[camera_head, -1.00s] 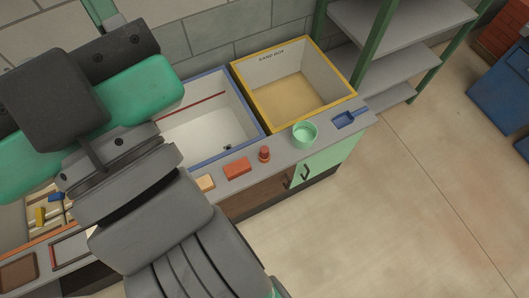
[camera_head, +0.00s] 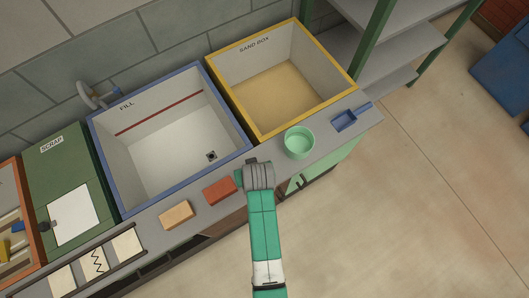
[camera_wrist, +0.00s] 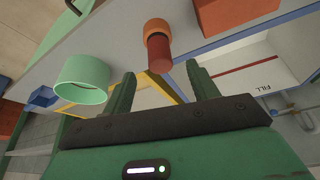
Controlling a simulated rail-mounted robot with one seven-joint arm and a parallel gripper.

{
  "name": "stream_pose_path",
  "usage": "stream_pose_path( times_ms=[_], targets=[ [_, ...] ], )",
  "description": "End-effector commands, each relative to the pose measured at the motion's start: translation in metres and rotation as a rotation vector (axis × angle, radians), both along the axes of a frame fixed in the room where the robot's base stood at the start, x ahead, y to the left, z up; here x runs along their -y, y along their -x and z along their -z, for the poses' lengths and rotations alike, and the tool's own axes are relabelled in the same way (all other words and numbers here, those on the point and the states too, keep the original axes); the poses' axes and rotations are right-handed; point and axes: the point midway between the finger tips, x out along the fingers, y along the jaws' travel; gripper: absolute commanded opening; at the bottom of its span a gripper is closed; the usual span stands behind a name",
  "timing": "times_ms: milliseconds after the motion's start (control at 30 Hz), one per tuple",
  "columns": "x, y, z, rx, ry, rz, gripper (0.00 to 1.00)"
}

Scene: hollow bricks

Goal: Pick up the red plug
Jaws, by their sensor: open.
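The red plug (camera_wrist: 158,50) shows in the wrist view as a short red cylinder with a wider orange-red end. It stands on the grey counter (camera_wrist: 110,45). My gripper (camera_wrist: 160,69) is open, with its two green fingers apart and nothing held between them. The plug appears just beyond the fingertips, roughly in line with the gap. Whether they touch it cannot be told. In the head view my arm hides the plug.
A mint cup (camera_head: 299,143) and a blue scoop (camera_head: 345,120) are to the right on the counter. A red brick (camera_head: 220,190) and a tan brick (camera_head: 176,214) are to the left. Behind are the FILL basin (camera_head: 119,207), with a drain hole, and the yellow-rimmed sand box (camera_head: 304,121).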

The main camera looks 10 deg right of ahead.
Motion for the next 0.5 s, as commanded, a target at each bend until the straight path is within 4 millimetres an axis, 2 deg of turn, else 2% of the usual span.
stream_pose_path(
  times_ms=[267,433,500],
  targets=[
    [-0.001,-0.009,0.022,-0.002,0.0,0.0,0.59],
    [-0.001,-0.013,0.027,0.0,0.0,0.001,0.59],
    [-0.001,-0.019,0.037,-0.001,0.0,0.001,0.59]
  ],
)
